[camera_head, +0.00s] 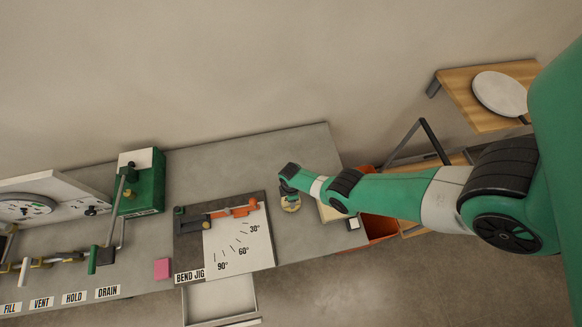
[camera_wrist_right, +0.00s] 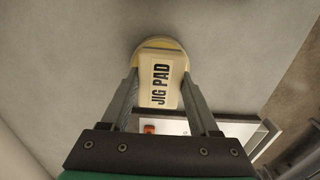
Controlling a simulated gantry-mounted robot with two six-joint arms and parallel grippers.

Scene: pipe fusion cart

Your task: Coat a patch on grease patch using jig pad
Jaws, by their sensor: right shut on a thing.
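The jig pad (camera_wrist_right: 161,82) is a cream-coloured block with "JIG PAD" in black letters. In the right wrist view it stands between the two fingers of my right gripper (camera_wrist_right: 158,88), which is shut on it. A round pale-yellow piece (camera_wrist_right: 163,43) shows around its far end; I cannot tell whether this is part of the pad or a patch under it. In the head view the pad (camera_head: 290,205) is over the grey bench, right of the bend jig, with my right gripper (camera_head: 289,190) above it. I cannot make out a separate grease patch. My left gripper is not in view.
The bend jig board (camera_head: 190,247) lies left of the pad. A pink block (camera_head: 162,268) and a green box (camera_head: 143,190) are farther left. A pale tray (camera_head: 330,212) and an orange bin (camera_head: 380,228) are at the bench's right end. Bare bench (camera_head: 240,155) lies behind the jig.

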